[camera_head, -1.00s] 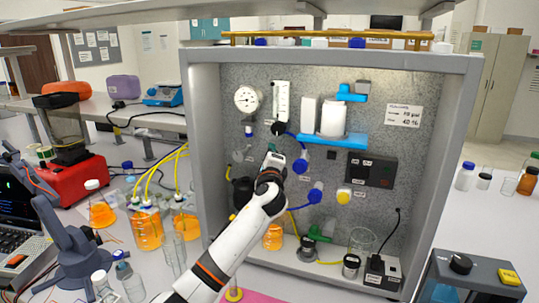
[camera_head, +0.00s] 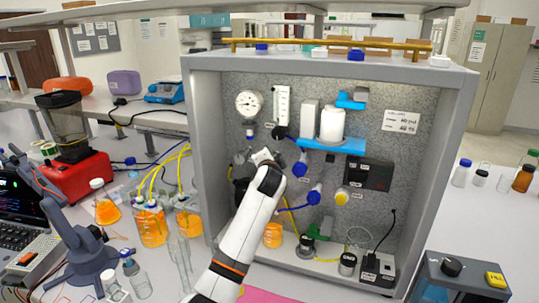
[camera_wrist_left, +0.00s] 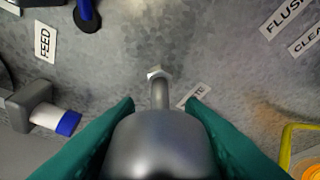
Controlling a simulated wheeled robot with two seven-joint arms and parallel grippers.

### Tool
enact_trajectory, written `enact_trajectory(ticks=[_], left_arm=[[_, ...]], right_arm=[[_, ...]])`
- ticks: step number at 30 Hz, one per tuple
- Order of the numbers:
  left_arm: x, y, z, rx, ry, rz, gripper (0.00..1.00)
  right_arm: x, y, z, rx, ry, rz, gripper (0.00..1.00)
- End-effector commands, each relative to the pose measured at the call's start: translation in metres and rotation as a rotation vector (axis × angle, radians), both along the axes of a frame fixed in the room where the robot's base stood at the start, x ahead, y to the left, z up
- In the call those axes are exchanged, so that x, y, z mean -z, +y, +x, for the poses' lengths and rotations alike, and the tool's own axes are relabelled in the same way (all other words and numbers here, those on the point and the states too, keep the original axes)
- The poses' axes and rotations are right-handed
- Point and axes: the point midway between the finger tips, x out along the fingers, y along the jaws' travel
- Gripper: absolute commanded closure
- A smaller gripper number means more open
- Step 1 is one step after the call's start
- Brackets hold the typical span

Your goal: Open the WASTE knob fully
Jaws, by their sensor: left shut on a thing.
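A grey rounded knob (camera_wrist_left: 160,150) fills the lower middle of the left wrist view, with a short stem and hex nut (camera_wrist_left: 155,73) behind it on the speckled metal panel. A partly covered white label (camera_wrist_left: 193,95) beside the stem shows only its last letters, seemingly "TE". My left gripper (camera_wrist_left: 161,106) has its green fingers on both sides of the knob and is shut on it. In the head view my left gripper (camera_head: 262,157) is at the left-middle of the panel, and my own wrist hides the knob. My right gripper is not in view.
Left of the gripper in the wrist view are a FEED label (camera_wrist_left: 45,42) and a blue-tipped grey fitting (camera_wrist_left: 50,115). Blue valves (camera_head: 314,196) and a black box (camera_head: 369,173) are to the right on the panel (camera_head: 230,100). Orange-filled bottles (camera_head: 150,228) stand left of the cabinet.

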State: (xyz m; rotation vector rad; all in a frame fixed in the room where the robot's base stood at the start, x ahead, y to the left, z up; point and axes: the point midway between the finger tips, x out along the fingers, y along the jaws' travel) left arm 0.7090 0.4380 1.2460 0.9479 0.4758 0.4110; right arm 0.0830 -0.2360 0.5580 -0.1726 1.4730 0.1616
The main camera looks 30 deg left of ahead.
Motion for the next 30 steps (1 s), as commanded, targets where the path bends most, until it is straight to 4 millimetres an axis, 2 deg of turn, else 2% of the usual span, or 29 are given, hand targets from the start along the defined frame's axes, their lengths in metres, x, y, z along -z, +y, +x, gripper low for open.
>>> enact_trajectory(ticks=[1,15,30], left_arm=[[-0.002,0.0,0.0,-0.002,-0.007,-0.045,0.87],[0.001,-0.003,0.0,-0.002,-0.109,-0.474,0.87],[0.004,-0.005,0.001,-0.001,-0.185,-0.783,0.87]], right_arm=[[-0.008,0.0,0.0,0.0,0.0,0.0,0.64],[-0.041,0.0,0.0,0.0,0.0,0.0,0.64],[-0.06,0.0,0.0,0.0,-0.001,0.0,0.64]])
